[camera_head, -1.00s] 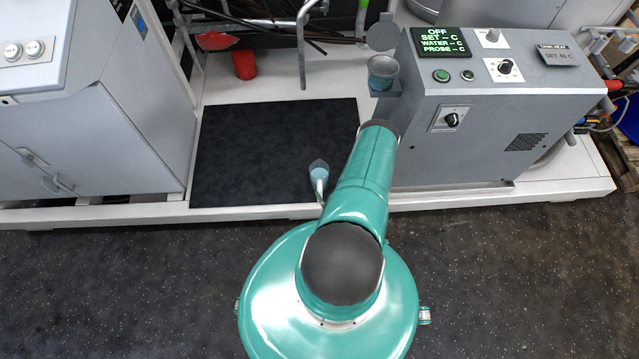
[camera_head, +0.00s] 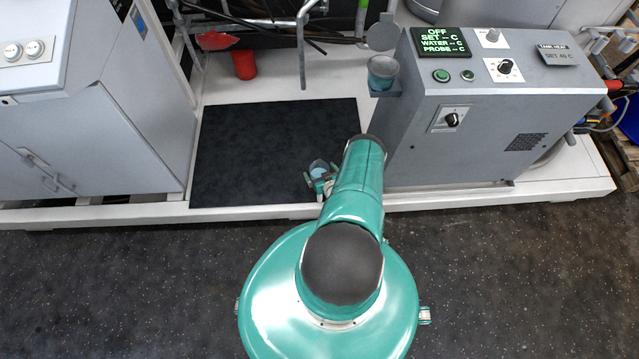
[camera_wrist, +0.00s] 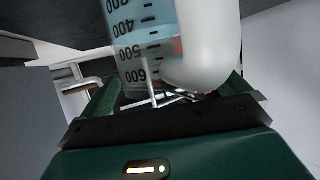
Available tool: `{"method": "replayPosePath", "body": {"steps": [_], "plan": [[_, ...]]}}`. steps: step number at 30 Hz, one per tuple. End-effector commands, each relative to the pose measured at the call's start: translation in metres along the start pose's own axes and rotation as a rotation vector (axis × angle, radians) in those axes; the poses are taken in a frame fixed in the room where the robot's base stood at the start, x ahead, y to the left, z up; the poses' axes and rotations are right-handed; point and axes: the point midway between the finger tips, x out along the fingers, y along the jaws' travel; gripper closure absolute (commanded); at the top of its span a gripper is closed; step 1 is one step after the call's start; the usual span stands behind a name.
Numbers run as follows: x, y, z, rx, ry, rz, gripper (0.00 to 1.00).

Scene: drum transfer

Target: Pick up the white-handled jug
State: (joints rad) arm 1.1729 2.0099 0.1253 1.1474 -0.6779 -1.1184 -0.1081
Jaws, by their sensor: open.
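The jug (camera_head: 319,167) stands on the dark mat near its front right corner, partly hidden by my gripper and arm in the head view. In the wrist view the jug (camera_wrist: 140,35) is clear with dark scale marks and pale blue contents, and its thick white handle (camera_wrist: 212,45) faces me. My gripper (camera_head: 321,182) is at the jug's near side. In the wrist view my gripper (camera_wrist: 172,92) is open, with one green finger on each side of the handle. I see no clear contact between the fingers and the handle.
The dark mat (camera_head: 255,150) is mostly bare to the left of the jug. A grey control box (camera_head: 470,150) stands close on the right, with a small cup (camera_head: 382,73) on its side bracket. A grey cabinet (camera_head: 90,140) is at left. A red cup (camera_head: 244,65) stands behind.

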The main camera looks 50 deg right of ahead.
Motion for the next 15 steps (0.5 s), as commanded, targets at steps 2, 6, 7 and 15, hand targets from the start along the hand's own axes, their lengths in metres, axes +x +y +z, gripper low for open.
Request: {"method": "replayPosePath", "body": {"steps": [2,6,7,15], "plan": [[0.0003,0.0000,-0.0001,0.000,0.000,0.000,0.00],[0.0002,0.0000,-0.0003,0.000,0.000,0.000,0.08],[0.0001,0.0001,-0.0003,0.000,0.000,0.000,0.14],[0.0000,0.0001,-0.0004,0.000,0.001,0.000,0.67]]}}
